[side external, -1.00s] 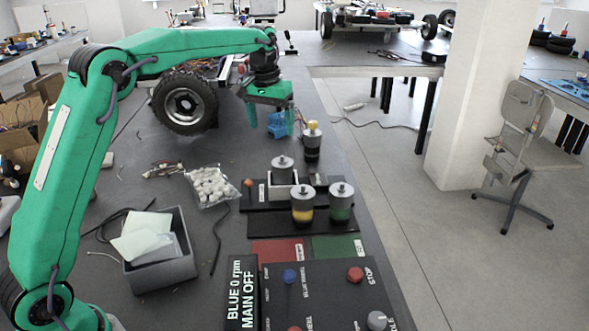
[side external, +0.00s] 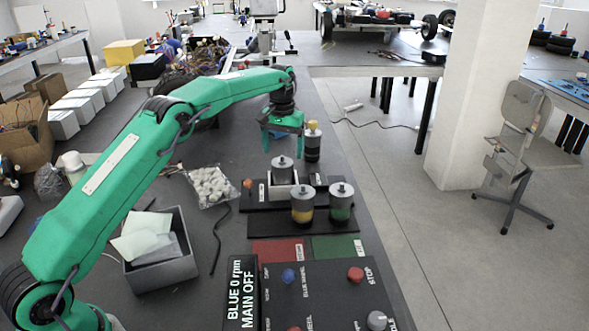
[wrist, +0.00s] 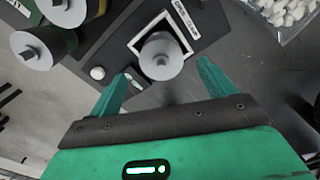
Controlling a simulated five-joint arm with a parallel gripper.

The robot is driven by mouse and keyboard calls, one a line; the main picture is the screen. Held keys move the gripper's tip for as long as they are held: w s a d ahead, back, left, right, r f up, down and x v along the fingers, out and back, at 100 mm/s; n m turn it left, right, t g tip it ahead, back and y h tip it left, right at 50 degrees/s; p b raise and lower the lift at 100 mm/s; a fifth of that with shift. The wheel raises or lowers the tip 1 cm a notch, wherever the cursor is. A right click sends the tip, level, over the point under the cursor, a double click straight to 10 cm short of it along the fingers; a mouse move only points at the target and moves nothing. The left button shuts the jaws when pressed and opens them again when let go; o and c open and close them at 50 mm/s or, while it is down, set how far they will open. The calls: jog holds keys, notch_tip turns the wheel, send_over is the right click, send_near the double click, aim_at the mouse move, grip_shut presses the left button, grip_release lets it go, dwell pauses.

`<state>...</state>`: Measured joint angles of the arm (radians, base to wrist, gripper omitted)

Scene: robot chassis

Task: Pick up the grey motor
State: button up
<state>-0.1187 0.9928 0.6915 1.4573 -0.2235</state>
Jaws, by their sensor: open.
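The grey motor (side external: 282,170) is a short upright cylinder with a pale round cap and a small shaft. It stands in a white-edged square holder (wrist: 134,45) on a black base. In the wrist view the motor's cap (wrist: 160,58) shows ahead of my fingers, roughly centred between them. My gripper (side external: 283,146) is open and empty, its green fingers pointing down just above and behind the motor in the side view. In the wrist view my gripper (wrist: 161,80) has a finger on either side, apart from the motor. The motor's lower body is mostly hidden there.
A yellow-banded motor (side external: 302,206) and a green-banded motor (side external: 341,204) stand close in front. A dark motor with a yellow top (side external: 312,148) stands behind. A bag of white pieces (side external: 209,186) and a grey bin (side external: 165,270) lie left. A control panel (side external: 325,290) is nearer.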

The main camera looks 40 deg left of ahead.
aim_at(282, 162)
jog(key=shift+f, duration=1.2)
jog(key=shift+a+f, duration=0.1)
jog(key=shift+f, duration=2.5)
jog(key=c, duration=1.7)
jog(key=shift+r, duration=0.2)
grip_shut()
jog(key=shift+r, duration=0.1)
